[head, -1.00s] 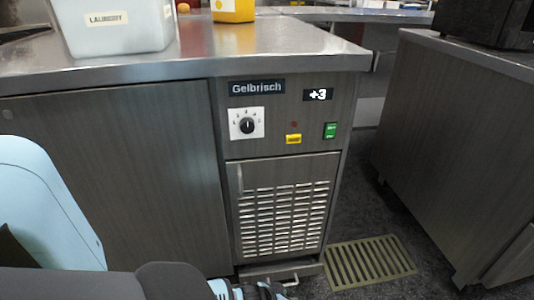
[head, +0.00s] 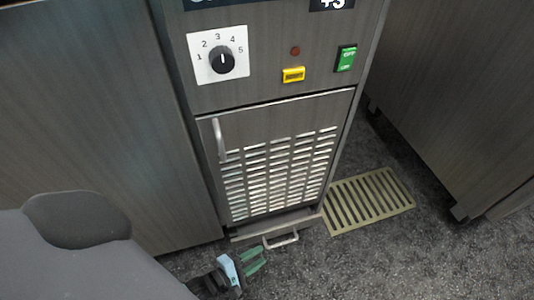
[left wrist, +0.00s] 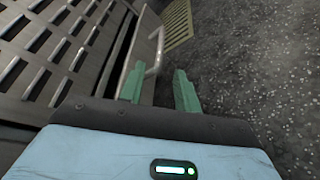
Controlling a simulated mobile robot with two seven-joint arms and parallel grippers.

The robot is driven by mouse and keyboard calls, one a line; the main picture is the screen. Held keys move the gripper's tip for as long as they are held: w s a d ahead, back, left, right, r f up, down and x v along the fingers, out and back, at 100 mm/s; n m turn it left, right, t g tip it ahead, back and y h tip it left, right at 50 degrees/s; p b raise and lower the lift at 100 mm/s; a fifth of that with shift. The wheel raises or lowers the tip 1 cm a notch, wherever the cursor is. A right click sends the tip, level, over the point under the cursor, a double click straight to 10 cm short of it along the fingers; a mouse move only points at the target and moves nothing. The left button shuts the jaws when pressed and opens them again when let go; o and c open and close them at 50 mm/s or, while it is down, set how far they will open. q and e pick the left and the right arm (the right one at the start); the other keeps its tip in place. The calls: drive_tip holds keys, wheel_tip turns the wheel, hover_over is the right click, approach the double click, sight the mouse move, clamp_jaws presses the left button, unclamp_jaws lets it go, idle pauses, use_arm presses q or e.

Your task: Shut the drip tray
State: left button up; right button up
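The drip tray (head: 275,224) is a thin metal drawer at the foot of the grey cooling unit. It sticks out a little from the front, and a bent metal handle (head: 282,240) is on its face. In the left wrist view the tray (left wrist: 146,36) and its handle (left wrist: 154,60) lie just beyond my fingertips. My left gripper (head: 256,261) is low above the floor, in front of and slightly left of the handle. Its two green fingers (left wrist: 160,84) stand apart with nothing between them. I cannot tell whether a finger touches the handle. My right gripper is not in view.
A louvred door (head: 278,165) with a vertical handle is above the tray, under a dial panel (head: 219,56). A slatted floor grate (head: 368,200) lies to the right. Another cabinet (head: 455,100) stands further right. Speckled floor (head: 340,265) in front is clear.

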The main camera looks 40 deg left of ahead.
sight(275, 245)
use_arm(q)
drive_tip(key=shift+w+d+f, duration=0.1)
drive_tip(key=shift+w+d, duration=0.15)
drive_tip(key=shift+w, duration=0.3)
drive_tip(key=b+x, duration=0.2)
drive_tip(key=x, duration=0.4)
drive_tip(key=shift+w+b, duration=0.3)
drive_tip(key=shift+b, duration=0.1)
clamp_jaws()
